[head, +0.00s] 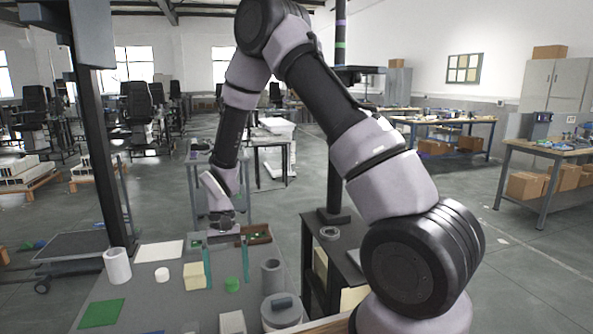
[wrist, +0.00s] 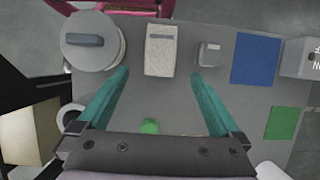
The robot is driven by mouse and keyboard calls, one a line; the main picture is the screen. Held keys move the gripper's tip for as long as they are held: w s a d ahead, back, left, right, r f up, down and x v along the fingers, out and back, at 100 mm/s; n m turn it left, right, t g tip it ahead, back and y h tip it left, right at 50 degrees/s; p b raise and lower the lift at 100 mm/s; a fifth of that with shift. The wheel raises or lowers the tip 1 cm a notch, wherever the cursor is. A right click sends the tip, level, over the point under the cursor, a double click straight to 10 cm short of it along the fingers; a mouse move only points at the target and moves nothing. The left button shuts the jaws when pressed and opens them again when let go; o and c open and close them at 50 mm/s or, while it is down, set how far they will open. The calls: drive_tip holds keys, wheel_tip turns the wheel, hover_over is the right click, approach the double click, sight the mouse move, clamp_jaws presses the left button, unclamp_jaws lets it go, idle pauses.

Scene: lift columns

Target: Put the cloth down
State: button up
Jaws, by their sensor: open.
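My gripper (head: 227,280) hangs fingers-down over the grey table (head: 142,287), its teal fingers wide apart. In the wrist view the gripper (wrist: 160,72) shows nothing held between the fingers. I cannot tell for sure which thing is the cloth. A pale yellow, block-like piece (head: 194,276) lies beside the left finger in the head view and may be a folded cloth. A flat green square (head: 102,313) lies at the table's left; it also shows in the wrist view (wrist: 282,123). A small green object (head: 232,284) stands between the fingers in the head view.
A lidded round pot (head: 281,314), a grey cylinder (head: 272,277), a pale box (wrist: 160,50) and a small grey block (wrist: 208,54) crowd the near side. A white cylinder (head: 117,266) stands at left. A blue square (wrist: 255,58) lies flat. A dark post (head: 96,150) rises at left.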

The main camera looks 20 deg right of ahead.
drive_tip(key=w+d+r+m+t+y, duration=0.1)
drive_tip(key=d+r+t, duration=0.3)
drive_tip(key=r, duration=0.7)
drive_tip(key=w+d+r+m+t+y, duration=0.1)
drive_tip(key=d+r, duration=0.5)
drive_tip(key=r, duration=0.6)
drive_tip(key=s+d+r+m+t, duration=0.1)
drive_tip(key=s+d+r+t, duration=0.2)
drive_tip(key=s+d+r, duration=0.2)
drive_tip(key=s+d+r+t, duration=0.3)
drive_tip(key=s+d+r, duration=0.2)
drive_tip(key=s+r, duration=0.2)
wheel_tip(320, 180, up, 2)
drive_tip(key=shift+s+d+r+m+t, duration=0.2)
drive_tip(key=shift+r+m+t, duration=0.1)
drive_tip(key=shift+m, duration=0.1)
drive_tip(key=shift+a, duration=0.1)
